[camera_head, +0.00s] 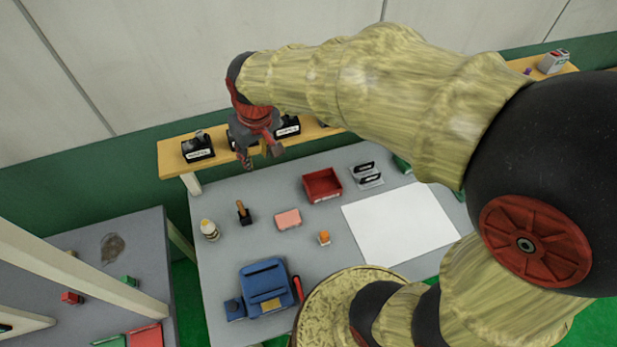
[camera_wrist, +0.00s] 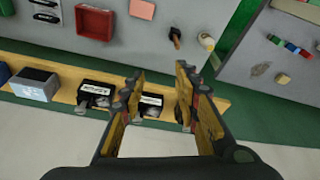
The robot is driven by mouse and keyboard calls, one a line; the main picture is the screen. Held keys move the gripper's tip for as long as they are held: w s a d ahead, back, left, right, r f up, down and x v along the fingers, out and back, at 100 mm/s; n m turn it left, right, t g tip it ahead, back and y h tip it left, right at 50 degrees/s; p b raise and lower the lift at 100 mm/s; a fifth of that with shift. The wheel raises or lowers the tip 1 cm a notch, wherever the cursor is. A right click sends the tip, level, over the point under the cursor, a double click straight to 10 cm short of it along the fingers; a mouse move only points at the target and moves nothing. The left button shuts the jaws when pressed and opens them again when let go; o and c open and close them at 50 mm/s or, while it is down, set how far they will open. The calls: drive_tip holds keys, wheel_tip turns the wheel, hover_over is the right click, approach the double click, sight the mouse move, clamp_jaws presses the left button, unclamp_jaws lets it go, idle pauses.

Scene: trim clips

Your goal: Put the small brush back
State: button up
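The likely small brush (camera_head: 243,212), with a brown handle and a dark end, is on the grey bench beside a white bottle. It also shows near the top of the wrist view (camera_wrist: 175,37). My gripper (camera_head: 260,157) is above the wooden shelf at the back of the bench, away from the brush. In the wrist view, my gripper's fingers (camera_wrist: 158,88) are spread wide with nothing between them. Behind them, on the shelf (camera_wrist: 62,90), are black labelled holders, one seen through the gap (camera_wrist: 150,105). A finger partly hides another holder. The labels are too small to read.
The bench holds a white bottle (camera_head: 210,230), pink block (camera_head: 288,219), orange item (camera_head: 324,238), red tray (camera_head: 322,187), white sheet (camera_head: 400,225) and blue object (camera_head: 265,287). A second table (camera_head: 130,225) stands left. My arm hides part of the shelf and the bench's right side.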

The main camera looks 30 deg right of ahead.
drive_tip(key=s+d+r+t, duration=0.1)
drive_tip(key=s+r, duration=0.3)
drive_tip(key=s, duration=0.4)
drive_tip(key=s+d+r+m+t, duration=0.1)
drive_tip(key=s+d+r, duration=0.2)
drive_tip(key=s, duration=0.6)
drive_tip(key=shift+s+d+r+m+t, duration=0.25)
drive_tip(key=shift+r+m+t, duration=0.05)
drive_tip(key=shift+r, duration=0.25)
drive_tip(key=shift+s, duration=0.1)
